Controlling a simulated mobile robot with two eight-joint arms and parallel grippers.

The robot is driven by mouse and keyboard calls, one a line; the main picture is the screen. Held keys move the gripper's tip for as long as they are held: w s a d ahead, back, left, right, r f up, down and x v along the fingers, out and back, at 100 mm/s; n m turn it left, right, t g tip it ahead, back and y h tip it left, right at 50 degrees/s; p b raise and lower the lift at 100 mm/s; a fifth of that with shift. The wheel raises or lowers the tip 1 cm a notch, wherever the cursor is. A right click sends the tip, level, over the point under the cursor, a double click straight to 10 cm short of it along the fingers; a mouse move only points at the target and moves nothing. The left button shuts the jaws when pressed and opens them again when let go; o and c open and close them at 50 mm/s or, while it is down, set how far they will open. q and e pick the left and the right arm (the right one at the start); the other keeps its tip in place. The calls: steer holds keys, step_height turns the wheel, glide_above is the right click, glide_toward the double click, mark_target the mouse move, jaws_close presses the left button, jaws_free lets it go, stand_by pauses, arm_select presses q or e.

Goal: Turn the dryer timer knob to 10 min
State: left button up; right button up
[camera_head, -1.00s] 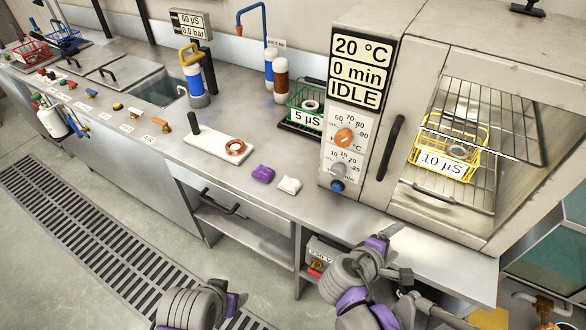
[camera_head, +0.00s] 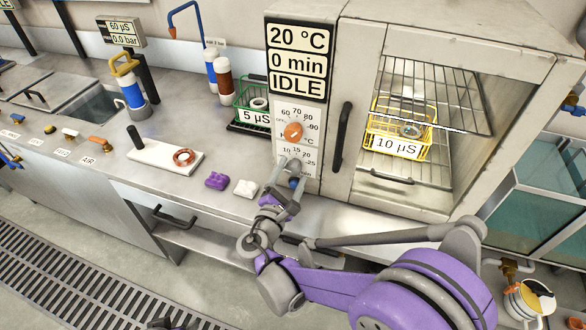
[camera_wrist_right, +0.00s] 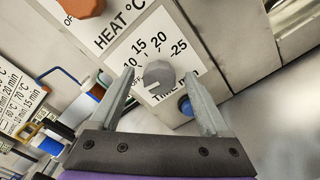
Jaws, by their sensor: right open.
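The grey timer knob (camera_wrist_right: 158,76) sits on the dryer's (camera_head: 430,40) white front panel, below the orange heat knob (camera_head: 293,132). Numbers 10, 15, 20 and 25 show around it in the right wrist view. I cannot tell its exact setting. The display (camera_head: 298,62) reads 20 °C, 0 min, IDLE. My right gripper (camera_head: 287,178) is open, its fingers pointing at the panel on either side of the knob in the wrist view. Contact is not visible. The gripper partly hides the knob in the head view. Only a dark sliver of my left gripper (camera_head: 165,323) shows at the bottom edge.
A blue button (camera_wrist_right: 186,106) lies close to the right finger. The dryer's dark door handle (camera_head: 341,137) stands right of the panel. A yellow basket (camera_head: 399,130) marked 10 µS is inside. Purple (camera_head: 217,181) and white (camera_head: 245,188) lumps lie on the counter left of the gripper.

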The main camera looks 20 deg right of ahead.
steer(key=shift+x, duration=1.1)
jaws_close()
steer(key=shift+m, duration=0.4)
steer(key=m, duration=0.3)
steer(key=shift+f+m, duration=0.15)
steer(key=shift+m, duration=1.75)
